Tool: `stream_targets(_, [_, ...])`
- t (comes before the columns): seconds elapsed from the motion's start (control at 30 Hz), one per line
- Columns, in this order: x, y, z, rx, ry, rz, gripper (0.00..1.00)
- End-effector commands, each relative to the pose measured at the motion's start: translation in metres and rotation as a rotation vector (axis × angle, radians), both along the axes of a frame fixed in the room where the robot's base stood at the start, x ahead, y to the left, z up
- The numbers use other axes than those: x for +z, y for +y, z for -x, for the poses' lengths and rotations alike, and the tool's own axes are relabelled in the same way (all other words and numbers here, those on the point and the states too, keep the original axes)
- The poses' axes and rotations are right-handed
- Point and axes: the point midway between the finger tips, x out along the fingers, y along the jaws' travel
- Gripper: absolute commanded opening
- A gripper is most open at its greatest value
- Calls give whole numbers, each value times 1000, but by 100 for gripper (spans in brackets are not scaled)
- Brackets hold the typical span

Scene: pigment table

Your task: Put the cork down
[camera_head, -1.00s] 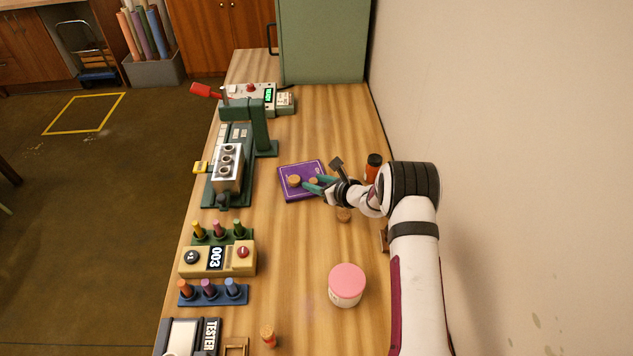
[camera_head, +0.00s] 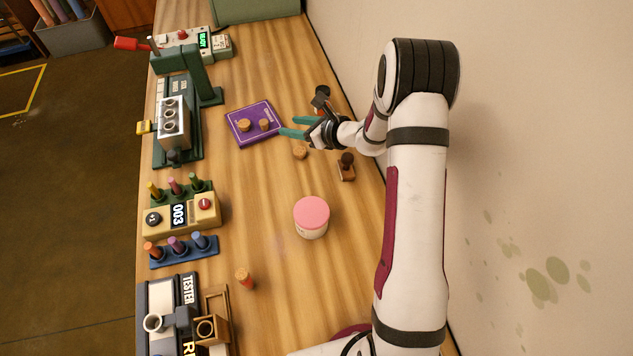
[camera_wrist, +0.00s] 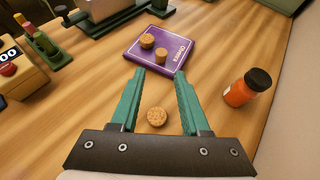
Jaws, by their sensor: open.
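Two corks stand on the purple mat (camera_head: 241,137): one on the left (camera_head: 244,125) and one on the right (camera_head: 264,125). Both also show in the wrist view, the farther cork (camera_wrist: 147,41) and the nearer cork (camera_wrist: 161,56). A third cork (camera_head: 300,152) stands on the bare table, below my gripper in the head view; in the wrist view this cork (camera_wrist: 157,117) shows between my finger bases, seemingly beneath them. My gripper (camera_head: 287,127) has its green fingers apart and empty, just right of the mat. The wrist view shows the open fingers (camera_wrist: 160,74) too.
An orange jar with a black lid (camera_wrist: 247,87) stands right of the fingers. A press (camera_head: 174,125) and vial racks line the left edge.

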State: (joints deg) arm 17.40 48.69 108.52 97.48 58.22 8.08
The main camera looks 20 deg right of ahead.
Motion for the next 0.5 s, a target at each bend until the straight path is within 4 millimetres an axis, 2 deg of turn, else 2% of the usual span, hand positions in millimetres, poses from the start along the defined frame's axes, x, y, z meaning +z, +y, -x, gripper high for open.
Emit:
stream_targets(0.07, [23,17,8,87,-34,31,46])
stream_targets(0.13, [63,49,34,272,-98,101,46])
stream_targets(0.17, [83,66,53,380,-131,144,46])
stream_targets(0.2, [108,88,87,543,-176,216,46])
stream_targets(0.27, [135,112,147,793,-232,338,46])
stream_targets(0.3, [147,119,190,958,-262,430,46])
stream_targets(0.37, [153,118,253,1192,-288,579,46])
stream_targets(0.4, [153,109,290,1330,-294,681,46])
stream_targets(0.5, [146,75,356,1587,-273,911,46])
